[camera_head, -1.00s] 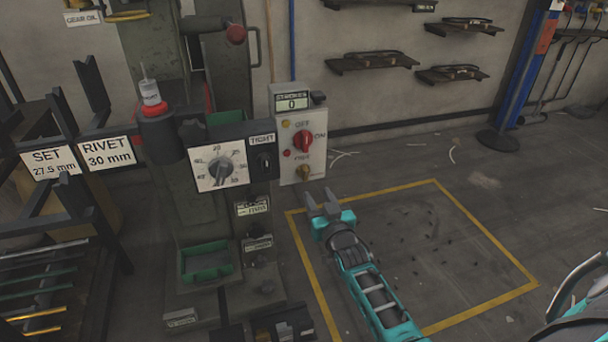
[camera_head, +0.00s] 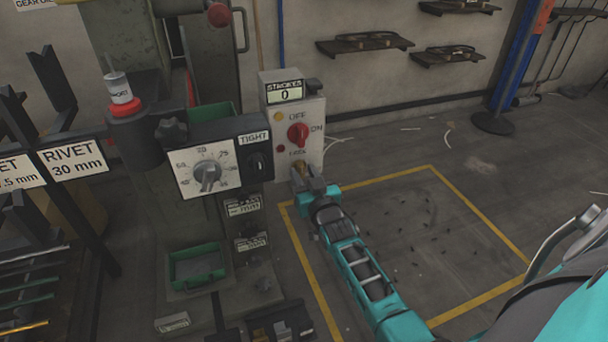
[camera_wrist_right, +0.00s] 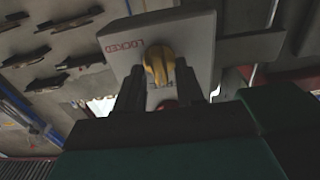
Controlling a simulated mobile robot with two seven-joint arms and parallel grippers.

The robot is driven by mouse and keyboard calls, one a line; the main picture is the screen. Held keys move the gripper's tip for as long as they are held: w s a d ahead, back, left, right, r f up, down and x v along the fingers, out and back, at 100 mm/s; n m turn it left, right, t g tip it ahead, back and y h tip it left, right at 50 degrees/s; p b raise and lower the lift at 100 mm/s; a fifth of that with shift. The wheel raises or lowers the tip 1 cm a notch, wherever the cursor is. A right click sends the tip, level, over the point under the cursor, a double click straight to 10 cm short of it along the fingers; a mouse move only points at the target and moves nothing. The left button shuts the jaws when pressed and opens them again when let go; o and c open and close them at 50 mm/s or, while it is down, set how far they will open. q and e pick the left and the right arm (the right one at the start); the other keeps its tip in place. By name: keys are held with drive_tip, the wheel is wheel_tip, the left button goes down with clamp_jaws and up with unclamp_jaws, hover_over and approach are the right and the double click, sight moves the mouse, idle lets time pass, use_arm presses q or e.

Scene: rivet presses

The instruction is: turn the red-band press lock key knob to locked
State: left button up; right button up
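The yellow lock key knob (camera_head: 300,167) sits low on the grey control box (camera_head: 312,120), below the red switch and the FREE label. In the right wrist view the knob (camera_wrist_right: 158,65) lies between my right fingertips, and LOCKED is printed on the box. The knob's grip runs roughly up and down in that view. My right gripper (camera_head: 309,178) is at the box's lower edge, its fingers apart on either side of the knob. Whether they touch it is unclear. My left gripper is out of view.
The TIGHT dial panel (camera_head: 207,171) is just left of the control box. A green tray (camera_head: 197,268) is below it, and rivet racks with signs stand at the left.

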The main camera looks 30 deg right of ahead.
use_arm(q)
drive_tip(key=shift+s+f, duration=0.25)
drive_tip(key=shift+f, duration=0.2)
use_arm(e)
clamp_jaws()
